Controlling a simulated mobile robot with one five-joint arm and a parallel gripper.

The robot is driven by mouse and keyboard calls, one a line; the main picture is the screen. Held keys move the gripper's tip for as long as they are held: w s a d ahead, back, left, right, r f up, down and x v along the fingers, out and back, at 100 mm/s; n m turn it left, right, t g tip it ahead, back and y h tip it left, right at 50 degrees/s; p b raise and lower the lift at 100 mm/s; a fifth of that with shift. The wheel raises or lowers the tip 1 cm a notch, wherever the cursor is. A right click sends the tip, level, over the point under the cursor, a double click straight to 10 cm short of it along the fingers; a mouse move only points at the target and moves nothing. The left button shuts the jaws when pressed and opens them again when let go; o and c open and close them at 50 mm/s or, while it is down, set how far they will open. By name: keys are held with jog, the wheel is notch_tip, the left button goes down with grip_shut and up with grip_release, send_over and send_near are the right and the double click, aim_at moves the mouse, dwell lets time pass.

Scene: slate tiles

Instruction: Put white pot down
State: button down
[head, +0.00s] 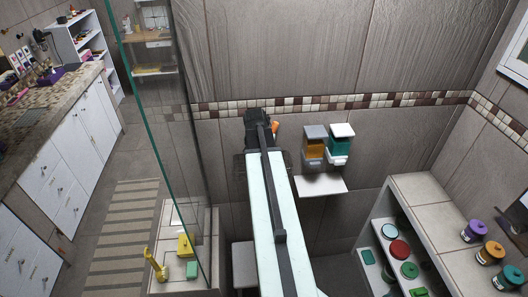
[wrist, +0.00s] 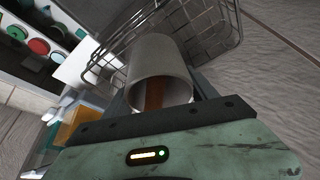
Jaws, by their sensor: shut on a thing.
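The white pot (wrist: 160,52) shows in the wrist view as a pale, tilted cylinder with its open rim toward the camera and a brown-orange inside. My gripper (wrist: 162,82) is shut on it, with dark fingers on either side. A wire basket (wrist: 205,38) lies just beyond the pot; I cannot tell whether they touch. In the head view my gripper (head: 260,120) is in front of the tiled wall, and the pot is hidden behind it. A small orange bit shows at its right side.
Orange and teal dispensers (head: 314,148) hang on the wall right of my arm, above a small white shelf (head: 320,185). A glass panel (head: 165,140) stands to the left. A tiled ledge (head: 425,190) with jars and open shelves is at the right.

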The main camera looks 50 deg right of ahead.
jog(key=shift+f, duration=0.35)
jog(key=shift+c, duration=1.3)
grip_release()
jog(key=shift+r+p, duration=0.3)
jog(key=shift+r, duration=0.2)
jog(key=p+v, duration=1.1)
jog(key=v, duration=0.1)
jog(key=shift+s+a+r+p, duration=0.1)
jog(key=shift+r+p, duration=0.15)
jog(key=shift+p, duration=0.05)
jog(key=shift+f, duration=0.1)
jog(key=shift+f, duration=0.15)
